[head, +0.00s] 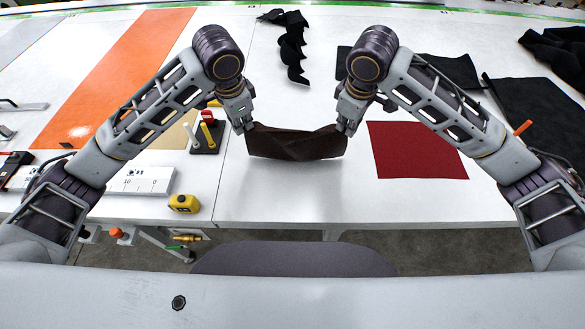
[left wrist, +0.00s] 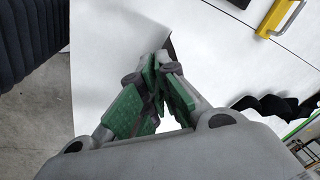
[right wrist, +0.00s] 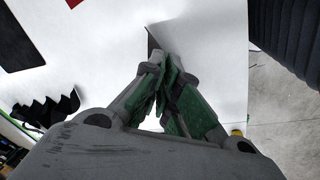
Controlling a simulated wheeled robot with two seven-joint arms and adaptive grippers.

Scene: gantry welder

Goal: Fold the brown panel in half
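The dark brown panel (head: 297,146) hangs between my two grippers over the middle of the white table, its upper edge sagging and its surface creased. My left gripper (head: 248,124) is shut on its left end, and my right gripper (head: 345,127) is shut on its right end. In the left wrist view a small dark piece of the panel (left wrist: 170,48) shows beyond the closed green-padded fingers. In the right wrist view a dark sliver of the panel (right wrist: 151,42) shows at the fingertips. I cannot tell whether the lower edge touches the table.
A red panel (head: 415,150) lies flat to the right. Black wavy cloth (head: 292,48) lies behind, with dark cloths (head: 540,108) at right. A tool stand (head: 207,138) and yellow tape measure (head: 184,203) are at left. The table front between the arms is clear.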

